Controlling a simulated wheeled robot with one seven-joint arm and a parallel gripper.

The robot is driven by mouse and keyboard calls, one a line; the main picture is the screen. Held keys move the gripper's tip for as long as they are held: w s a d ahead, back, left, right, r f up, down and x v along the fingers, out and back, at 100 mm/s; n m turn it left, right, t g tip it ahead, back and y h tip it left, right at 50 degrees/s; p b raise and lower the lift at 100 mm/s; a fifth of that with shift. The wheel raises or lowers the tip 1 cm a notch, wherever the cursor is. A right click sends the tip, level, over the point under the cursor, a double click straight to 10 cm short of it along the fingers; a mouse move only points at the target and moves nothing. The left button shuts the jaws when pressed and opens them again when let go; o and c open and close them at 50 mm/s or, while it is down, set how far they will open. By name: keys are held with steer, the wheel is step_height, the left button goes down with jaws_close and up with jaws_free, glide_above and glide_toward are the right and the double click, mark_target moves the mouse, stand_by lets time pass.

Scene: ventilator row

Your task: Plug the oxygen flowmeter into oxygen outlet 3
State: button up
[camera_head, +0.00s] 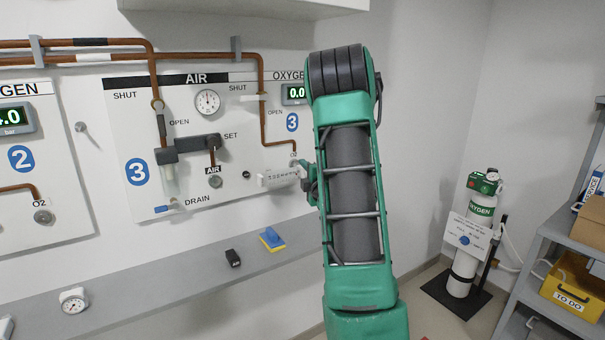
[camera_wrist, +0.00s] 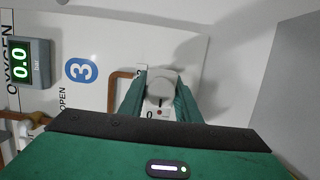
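The oxygen flowmeter (camera_head: 278,178) is a pale cylinder with small dark markings, lying roughly level in front of wall panel 3. My gripper (camera_head: 304,182) is at its right end, partly hidden by my green arm. In the wrist view the flowmeter (camera_wrist: 161,90) shows as a rounded white body between the two green fingers of my gripper (camera_wrist: 160,100), which look closed on its sides. Oxygen outlet 3 (camera_head: 294,163), under the O2 label, is mostly hidden behind the flowmeter and gripper. I cannot tell whether the flowmeter touches the outlet or sits in it.
The oxygen display (camera_head: 294,93) reads 0.0; it also shows in the wrist view (camera_wrist: 29,63). The air outlet (camera_head: 214,180) is left of the flowmeter. A grey shelf (camera_head: 150,300) below holds a gauge (camera_head: 73,300), a black block (camera_head: 233,258) and a blue-yellow item (camera_head: 272,240). An oxygen cylinder (camera_head: 468,250) stands right.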

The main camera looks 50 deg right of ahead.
steer(key=o, duration=0.4)
steer(key=shift+f, duration=0.1)
steer(key=shift+v, duration=5.25)
steer(key=shift+a, duration=0.1)
